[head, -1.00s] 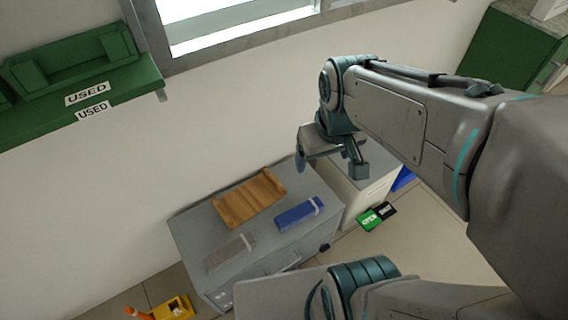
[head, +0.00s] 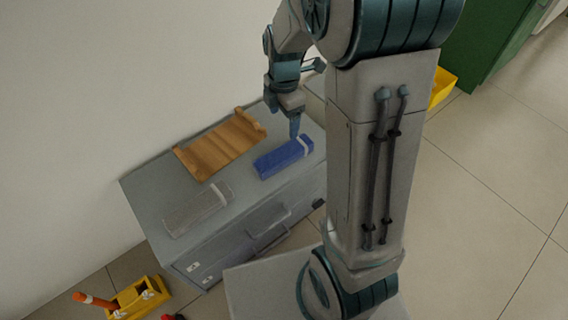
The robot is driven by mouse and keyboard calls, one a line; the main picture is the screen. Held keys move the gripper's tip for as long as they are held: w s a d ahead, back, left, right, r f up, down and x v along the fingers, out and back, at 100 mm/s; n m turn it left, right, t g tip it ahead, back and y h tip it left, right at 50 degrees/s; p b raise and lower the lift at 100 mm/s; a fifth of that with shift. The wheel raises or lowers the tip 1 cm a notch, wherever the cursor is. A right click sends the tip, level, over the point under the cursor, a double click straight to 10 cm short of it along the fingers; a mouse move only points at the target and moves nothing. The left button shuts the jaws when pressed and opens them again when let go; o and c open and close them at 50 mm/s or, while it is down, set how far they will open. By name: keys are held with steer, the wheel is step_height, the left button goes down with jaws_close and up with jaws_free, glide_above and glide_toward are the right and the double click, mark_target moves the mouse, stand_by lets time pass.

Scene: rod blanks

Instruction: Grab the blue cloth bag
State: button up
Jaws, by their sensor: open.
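The blue cloth bag (head: 282,159) lies on the grey cabinet top, near its right end, with a pale band across its right end. My gripper (head: 296,128) points down just above and behind the bag's right end, near the band. Its jaws are open and nothing shows between them. I cannot tell whether a fingertip touches the bag.
A wooden tray (head: 222,146) lies left of the bag on the grey cabinet (head: 150,190). A grey, partly see-through bag (head: 197,209) lies at the front left of the top. A yellow box (head: 138,298) stands on the floor at lower left.

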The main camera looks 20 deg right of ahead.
mark_target(284, 150)
steer(key=shift+n, duration=0.5)
steer(key=f+b, duration=0.1)
steer(key=f, duration=0.2)
steer(key=f+b, duration=0.1)
steer(key=f, duration=0.3)
steer(key=f+b, duration=0.1)
steer(key=f, duration=0.2)
steer(key=shift+w+f+b, duration=0.3)
steer(key=shift+f+b, duration=0.05)
steer(key=shift+b, duration=0.05)
step_height(284, 150, down, 5)
steer(key=b, duration=0.3)
steer(key=shift+s+d+f, duration=0.1)
steer(key=c, duration=1.1)
